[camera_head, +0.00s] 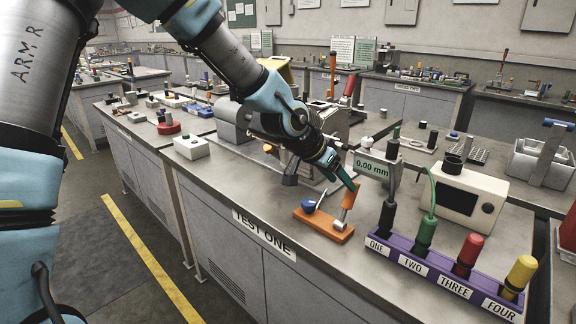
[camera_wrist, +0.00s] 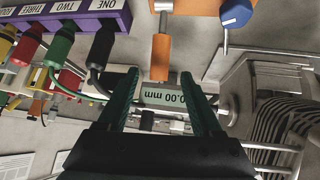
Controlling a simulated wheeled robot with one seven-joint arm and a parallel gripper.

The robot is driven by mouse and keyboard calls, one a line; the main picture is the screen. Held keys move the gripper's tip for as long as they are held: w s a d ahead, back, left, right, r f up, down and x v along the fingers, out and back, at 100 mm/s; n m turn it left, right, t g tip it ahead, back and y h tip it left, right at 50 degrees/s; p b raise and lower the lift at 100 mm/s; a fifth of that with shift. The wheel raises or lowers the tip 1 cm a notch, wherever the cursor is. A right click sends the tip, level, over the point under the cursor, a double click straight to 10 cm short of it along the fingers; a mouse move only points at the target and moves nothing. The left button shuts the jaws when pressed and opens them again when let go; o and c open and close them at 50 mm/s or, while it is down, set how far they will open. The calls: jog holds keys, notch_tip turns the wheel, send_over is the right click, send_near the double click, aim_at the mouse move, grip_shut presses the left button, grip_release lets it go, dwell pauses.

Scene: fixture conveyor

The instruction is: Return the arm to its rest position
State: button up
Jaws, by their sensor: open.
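My gripper (camera_head: 340,172) is at the end of my arm, above the bench labelled TEST ONE (camera_head: 262,235). Its green fingers are apart in the wrist view (camera_wrist: 165,95), with nothing seen held between them. In the head view the fingertips are close to the top of an orange-handled lever (camera_head: 348,199) on an orange base (camera_head: 322,226). I cannot tell whether they touch. The lever also shows ahead of the fingers in the wrist view (camera_wrist: 161,55). A blue knob (camera_head: 309,207) sits on the same base.
A display reading 0.00 mm (camera_head: 372,168) stands just right of my gripper. A purple rack (camera_head: 445,277) with black, green, red and yellow plugs lies at the front right. A white box (camera_head: 466,197) is behind it. A grey machine (camera_head: 300,150) stands behind my wrist.

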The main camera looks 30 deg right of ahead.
jog(key=w+a+f+n+t+y, duration=0.15)
jog(key=w+a, duration=0.25)
jog(key=a, duration=0.4)
jog(key=w+a+n+y, duration=0.2)
jog(key=w+a+n, duration=0.15)
jog(key=a, duration=0.45)
jog(key=w+a+n+t+y, duration=0.1)
jog(key=w+a, duration=0.4)
jog(key=a, duration=0.3)
jog(key=s+a+n+y, duration=0.1)
jog(key=a+n, duration=0.4)
jog(key=a, duration=0.8)
jog(key=s+a+r+n+y, duration=0.1)
jog(key=s+a+n, duration=0.3)
jog(key=a, duration=0.9)
jog(key=shift+r+n+g+y, duration=0.3)
jog(key=shift+n+g+y, duration=0.1)
jog(key=shift+y, duration=0.25)
jog(key=shift+a, duration=0.1)
